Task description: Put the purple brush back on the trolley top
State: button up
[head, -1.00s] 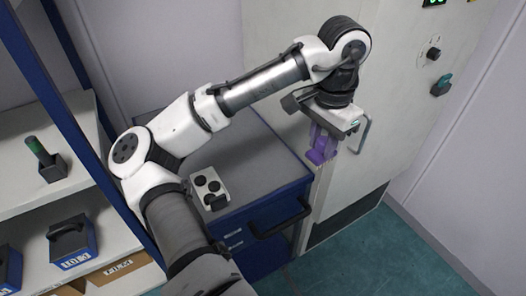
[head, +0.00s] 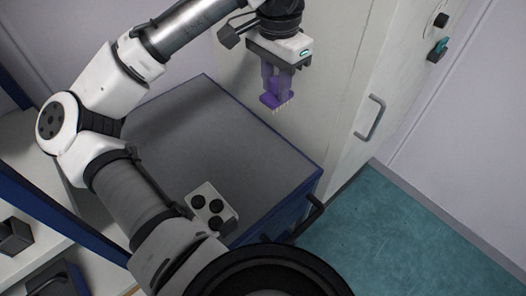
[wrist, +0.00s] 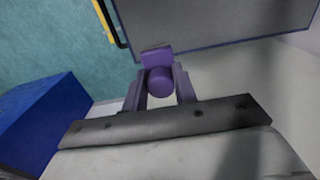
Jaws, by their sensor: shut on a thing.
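The purple brush (head: 276,98) hangs in my gripper (head: 276,80), bristles downward, in the head view. In the wrist view the brush (wrist: 158,72) sits between the two fingers of my gripper (wrist: 160,85), which is shut on it. The trolley top (head: 210,140) is a grey surface with a blue rim. In the head view the brush appears above its far right part, apart from the surface. In the wrist view part of a grey surface with a blue edge (wrist: 215,20) lies beyond the brush.
A small light block with dark round holes (head: 209,207) stands at the trolley's near edge. A dark handle (head: 312,208) juts from its right side. A tall pale cabinet with a grey handle (head: 370,117) stands behind. Most of the top is clear.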

notch_tip(320, 180, down, 20)
jog(key=shift+r+p, duration=0.1)
jog(key=shift+p, duration=0.5)
jog(key=shift+f, duration=0.2)
jog(key=o, duration=0.9)
notch_tip(320, 180, up, 12)
jog(key=shift+r+b, duration=0.2)
jog(key=shift+b, duration=0.5)
